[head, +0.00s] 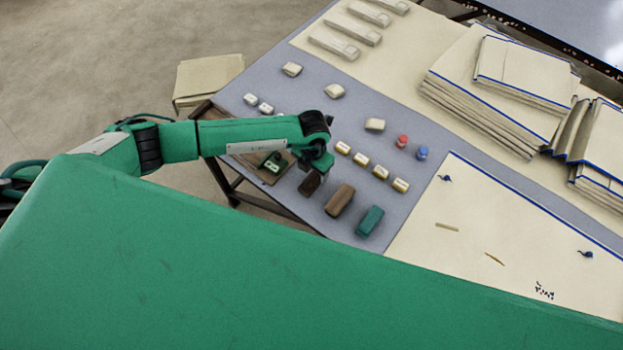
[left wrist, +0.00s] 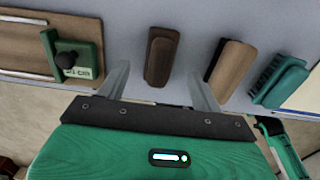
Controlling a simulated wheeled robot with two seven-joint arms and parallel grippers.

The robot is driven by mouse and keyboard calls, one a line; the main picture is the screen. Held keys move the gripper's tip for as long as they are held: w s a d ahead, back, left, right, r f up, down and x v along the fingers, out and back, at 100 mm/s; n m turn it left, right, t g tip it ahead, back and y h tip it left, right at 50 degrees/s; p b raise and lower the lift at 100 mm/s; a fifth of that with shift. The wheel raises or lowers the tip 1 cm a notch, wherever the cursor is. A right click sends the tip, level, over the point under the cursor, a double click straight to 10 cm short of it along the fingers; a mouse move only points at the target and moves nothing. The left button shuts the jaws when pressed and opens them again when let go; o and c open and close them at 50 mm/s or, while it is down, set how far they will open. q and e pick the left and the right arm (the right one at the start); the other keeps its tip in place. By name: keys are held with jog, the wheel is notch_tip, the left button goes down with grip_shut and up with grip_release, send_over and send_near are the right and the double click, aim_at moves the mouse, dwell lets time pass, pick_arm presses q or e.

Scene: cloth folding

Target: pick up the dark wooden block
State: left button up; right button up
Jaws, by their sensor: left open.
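The dark wooden block (head: 310,184) lies near the front left edge of the grey table, just below my left gripper (head: 320,160) in the head view. In the left wrist view the dark block (left wrist: 161,56) stands upright in the picture, between the two pale fingers of my left gripper (left wrist: 159,72). The fingers are spread apart and hold nothing. The block looks free of both fingers; how far above it they are I cannot tell. My right gripper is in neither view.
A lighter brown block (head: 340,200) and a green brush-like block (head: 370,221) lie to the right of it. A wooden board (head: 243,158) with a green tool (head: 272,162) lies to the left. Several small cream pieces lie behind. Cloth stacks (head: 492,92) fill the far right.

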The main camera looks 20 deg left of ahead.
aim_at(311, 178)
pick_arm(q)
jog(key=shift+s+f+p, duration=0.15)
jog(key=shift+f+p, duration=0.4)
jog(key=shift+f, duration=0.05)
notch_tip(311, 178, down, 3)
jog(key=shift+s+f+p, duration=0.1)
jog(key=shift+p, duration=0.45)
jog(key=shift+f, duration=0.45)
jog(key=c, duration=1.2)
jog(key=shift+o, duration=0.2)
jog(key=shift+a+r, duration=0.1)
jog(key=shift+r, duration=0.1)
notch_tip(311, 178, up, 20)
jog(key=b, duration=0.4)
jog(key=shift+f+b, duration=0.15)
jog(key=shift+b, duration=0.2)
